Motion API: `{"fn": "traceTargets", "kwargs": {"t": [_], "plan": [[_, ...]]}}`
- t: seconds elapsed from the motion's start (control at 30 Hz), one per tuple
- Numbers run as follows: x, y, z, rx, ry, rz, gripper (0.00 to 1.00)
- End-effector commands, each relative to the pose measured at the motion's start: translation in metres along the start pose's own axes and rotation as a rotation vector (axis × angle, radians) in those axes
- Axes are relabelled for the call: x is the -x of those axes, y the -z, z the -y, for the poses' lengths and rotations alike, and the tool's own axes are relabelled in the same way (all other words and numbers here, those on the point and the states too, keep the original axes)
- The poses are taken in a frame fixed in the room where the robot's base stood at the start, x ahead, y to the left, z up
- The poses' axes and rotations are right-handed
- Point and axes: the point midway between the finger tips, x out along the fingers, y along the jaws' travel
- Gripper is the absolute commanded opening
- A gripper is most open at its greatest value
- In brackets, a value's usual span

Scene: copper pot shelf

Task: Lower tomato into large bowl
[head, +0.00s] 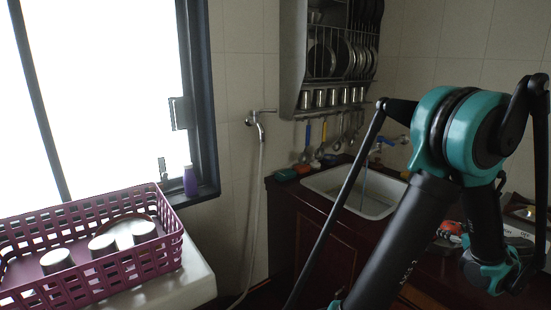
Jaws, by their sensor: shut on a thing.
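I cannot make out a tomato in the head view. I cannot pick out a large bowl with certainty either. My gripper does not show; my dark and teal arm fills the right side and covers part of the counter. A small red and white item (448,232), too small to identify, shows on the counter beside my arm.
A sink (325,183) is set in the dark counter, below a metal dish rack (302,60) with plates and cups. A purple basket (155,270) holding several metal cups stands on a white surface at left. A purple bottle (190,181) stands on the windowsill.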

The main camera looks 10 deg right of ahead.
Motion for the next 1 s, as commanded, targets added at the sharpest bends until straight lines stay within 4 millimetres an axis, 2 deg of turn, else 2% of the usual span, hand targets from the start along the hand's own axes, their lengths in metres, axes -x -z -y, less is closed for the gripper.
{"fn": "traceTargets", "kwargs": {"t": [0.83, 0.87, 1.0], "plan": [[-0.0007, -0.0017, 0.0006, 0.0, 0.0, 0.0, 0.21], [-0.0007, -0.0017, 0.0006, 0.0, 0.0, 0.0, 0.56], [-0.0007, -0.0017, 0.0006, 0.0, 0.0, 0.0, 0.73]]}}
